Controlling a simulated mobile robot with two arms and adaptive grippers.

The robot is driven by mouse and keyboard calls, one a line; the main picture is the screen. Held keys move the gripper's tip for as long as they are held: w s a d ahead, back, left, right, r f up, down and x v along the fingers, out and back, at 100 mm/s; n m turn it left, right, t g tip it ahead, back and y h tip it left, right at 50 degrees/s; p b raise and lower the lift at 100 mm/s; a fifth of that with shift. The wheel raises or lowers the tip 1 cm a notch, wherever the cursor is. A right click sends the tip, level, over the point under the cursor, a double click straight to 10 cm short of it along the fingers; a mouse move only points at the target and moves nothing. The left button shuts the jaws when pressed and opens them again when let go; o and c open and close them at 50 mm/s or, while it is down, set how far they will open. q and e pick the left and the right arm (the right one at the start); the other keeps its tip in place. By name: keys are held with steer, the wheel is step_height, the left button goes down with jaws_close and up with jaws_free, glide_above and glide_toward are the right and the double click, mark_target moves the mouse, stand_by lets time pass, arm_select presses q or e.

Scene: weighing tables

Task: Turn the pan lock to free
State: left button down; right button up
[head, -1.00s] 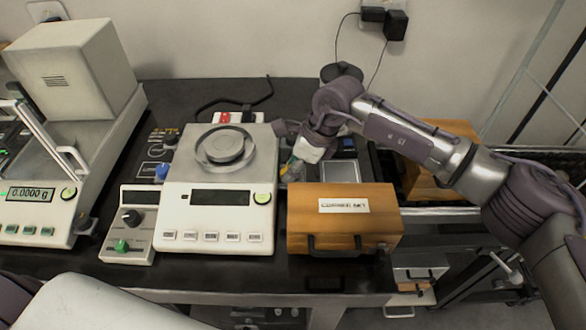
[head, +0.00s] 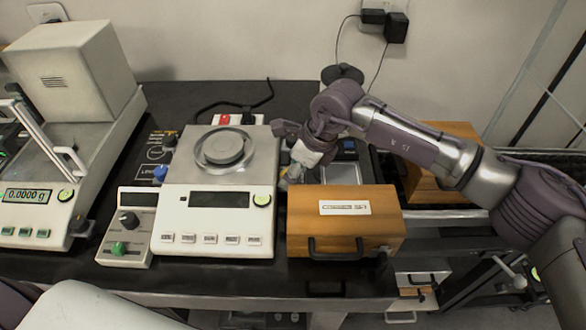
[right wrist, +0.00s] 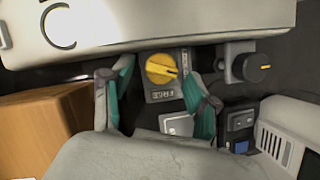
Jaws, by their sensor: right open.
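A yellow knob (right wrist: 161,68), which looks like the pan lock, sits on a small dark plate beside the white balance body. My right gripper (right wrist: 157,80) is open, with one teal finger on each side of the knob and a gap to both. In the head view my right gripper (head: 294,174) reaches down beside the right side of the balance (head: 172,200) and largely hides the knob. My left gripper is out of view.
A wooden box (head: 343,235) stands close in front of the right gripper. A black knob (right wrist: 264,66) with a yellow mark and a dark switch block (right wrist: 238,122) lie nearby. A grey control box (head: 125,225) and another balance (head: 35,220) stand at the left.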

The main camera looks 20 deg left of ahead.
steer(key=v, duration=1.2)
